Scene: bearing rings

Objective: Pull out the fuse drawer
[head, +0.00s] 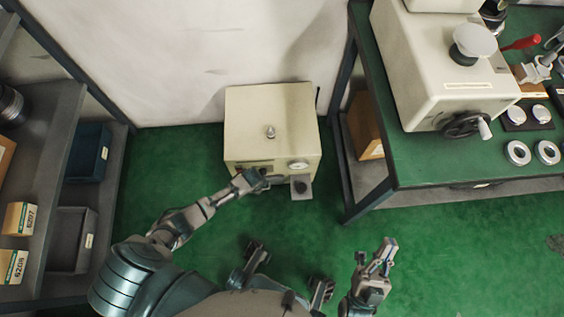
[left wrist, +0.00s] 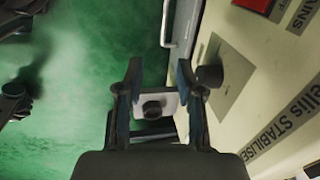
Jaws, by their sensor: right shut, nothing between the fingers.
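A cream cabinet (head: 270,120) stands on the green floor against the wall. A small grey piece with a dark round part (head: 302,187) shows low at its front right, below a round gauge (head: 298,165). I cannot tell for sure whether this is the fuse drawer. My left gripper (head: 262,180) is at the cabinet's front, left of that piece. In the left wrist view its fingers (left wrist: 159,75) are apart, with a pale square bearing a black knob (left wrist: 153,108) showing between them; contact cannot be told. My right gripper (head: 386,250) is shut and empty, away from the cabinet.
The left wrist view shows a black knob (left wrist: 209,76) on the lettered panel (left wrist: 260,95), close to the right finger. A green workbench (head: 440,165) with a cream machine stands at right. Shelves with bins (head: 75,235) stand at left. The floor between is mostly clear.

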